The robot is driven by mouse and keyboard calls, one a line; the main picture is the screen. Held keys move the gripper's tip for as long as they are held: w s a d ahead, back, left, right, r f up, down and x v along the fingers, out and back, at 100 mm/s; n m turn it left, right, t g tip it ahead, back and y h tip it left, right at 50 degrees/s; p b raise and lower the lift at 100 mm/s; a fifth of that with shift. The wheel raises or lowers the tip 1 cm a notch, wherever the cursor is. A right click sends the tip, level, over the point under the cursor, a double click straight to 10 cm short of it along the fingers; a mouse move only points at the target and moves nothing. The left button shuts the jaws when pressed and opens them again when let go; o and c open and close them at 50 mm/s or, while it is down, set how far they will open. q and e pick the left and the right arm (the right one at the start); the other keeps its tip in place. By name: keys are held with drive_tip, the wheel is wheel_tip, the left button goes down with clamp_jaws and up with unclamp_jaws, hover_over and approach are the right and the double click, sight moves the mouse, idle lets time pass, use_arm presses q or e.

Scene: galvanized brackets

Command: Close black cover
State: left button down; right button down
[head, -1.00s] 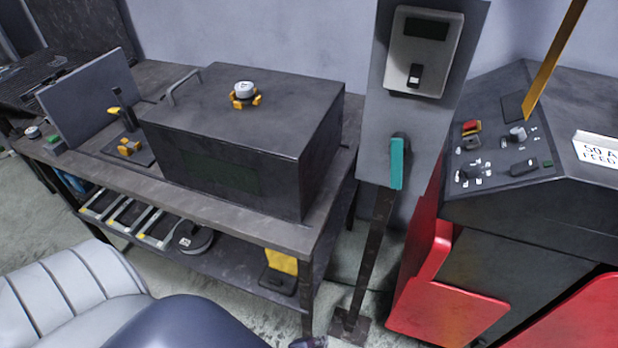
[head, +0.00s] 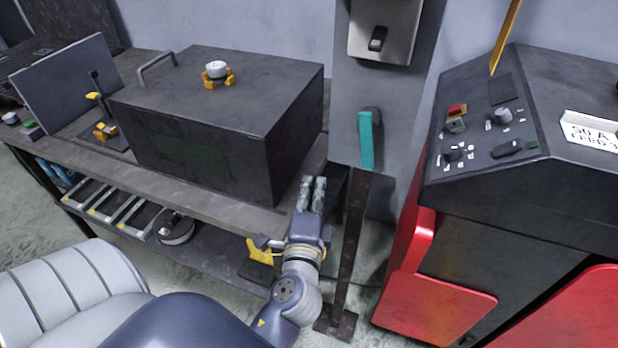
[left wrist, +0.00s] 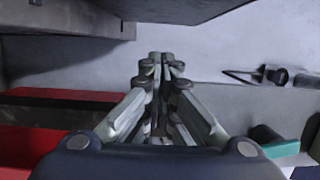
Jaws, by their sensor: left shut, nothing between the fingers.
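A black box-shaped cover (head: 215,128) sits on the dark workbench (head: 240,203). It has a grey handle (head: 157,63) at its back left. A white knob (head: 216,69) with yellow pieces around it is on top. No gap or hinge can be made out. My left gripper (head: 312,182) is in front of the cover's right front corner, near the bench edge. Its fingers point up and away, shut and empty; contact with the cover cannot be made out. The closed fingers also show in the left wrist view (left wrist: 160,62). My right gripper is not in view.
A grey post (head: 388,110) with a teal handle (head: 366,140) stands just right of my left gripper. A red and black machine (head: 480,195) is further right. A grey upright plate (head: 68,90) stands left of the cover. Trays (head: 105,210) sit on the lower shelf.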

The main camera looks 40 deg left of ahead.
use_arm(q)
drive_tip(key=w+a+p, duration=0.4)
drive_tip(key=w+a, duration=0.2)
drive_tip(key=a, duration=0.2)
drive_tip(key=shift+w, duration=0.4)
drive_tip(key=shift+a, duration=0.1)
